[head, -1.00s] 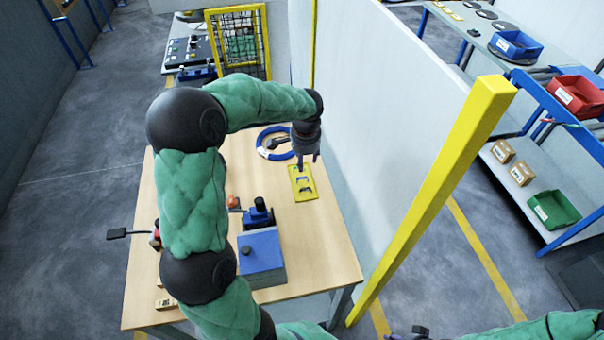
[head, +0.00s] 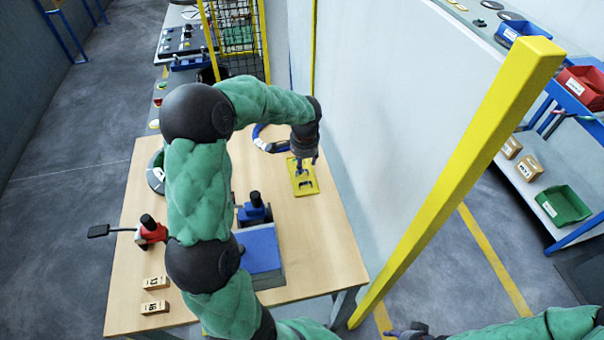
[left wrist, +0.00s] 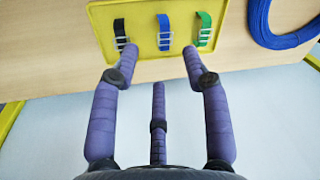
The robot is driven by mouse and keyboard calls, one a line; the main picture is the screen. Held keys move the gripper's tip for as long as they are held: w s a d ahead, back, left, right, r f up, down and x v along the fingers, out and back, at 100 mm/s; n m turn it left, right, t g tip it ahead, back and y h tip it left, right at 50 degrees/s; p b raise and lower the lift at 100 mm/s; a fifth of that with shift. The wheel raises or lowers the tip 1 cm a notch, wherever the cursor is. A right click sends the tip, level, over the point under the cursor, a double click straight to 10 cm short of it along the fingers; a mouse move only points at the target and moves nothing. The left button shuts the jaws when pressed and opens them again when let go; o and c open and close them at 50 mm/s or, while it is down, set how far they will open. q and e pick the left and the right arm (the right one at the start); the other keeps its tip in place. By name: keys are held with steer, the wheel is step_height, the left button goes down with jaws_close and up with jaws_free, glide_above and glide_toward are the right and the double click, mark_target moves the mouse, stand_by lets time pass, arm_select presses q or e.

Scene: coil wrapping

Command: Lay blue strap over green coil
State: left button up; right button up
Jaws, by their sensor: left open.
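The blue strap (left wrist: 164,30) lies on a yellow tray (left wrist: 222,12) between a black strap (left wrist: 120,32) and a green strap (left wrist: 204,28), each with a pale buckle. My left gripper (left wrist: 158,62) is open and empty, its fingers spread just short of the straps. In the head view my left gripper (head: 304,164) hangs over the far edge of the yellow tray (head: 311,190). A ring-shaped coil (head: 154,173), partly hidden by my left arm, lies at the table's left; its green is hard to confirm. My right gripper (head: 408,332) is at the bottom edge, small and unclear.
A blue coil (head: 264,141) lies behind the tray and shows in the wrist view (left wrist: 262,28). A blue device (head: 262,248), a red device (head: 151,232) and small wooden blocks (head: 155,283) stand on the table. A white partition with a yellow post (head: 455,180) borders the right.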

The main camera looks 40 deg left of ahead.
arm_select(q)
steer(key=shift+w+a+f+b, duration=0.2)
steer(key=shift+f+b, duration=0.1)
steer(key=shift+f, duration=0.65)
steer(key=shift+w+a+f+b, duration=0.1)
steer(key=shift+a+f+b, duration=0.2)
steer(key=shift+f, duration=0.7)
steer(key=shift+w+a+f+b, duration=0.15)
steer(key=shift+f+b, duration=0.2)
steer(key=shift+f, duration=0.6)
jaws_close()
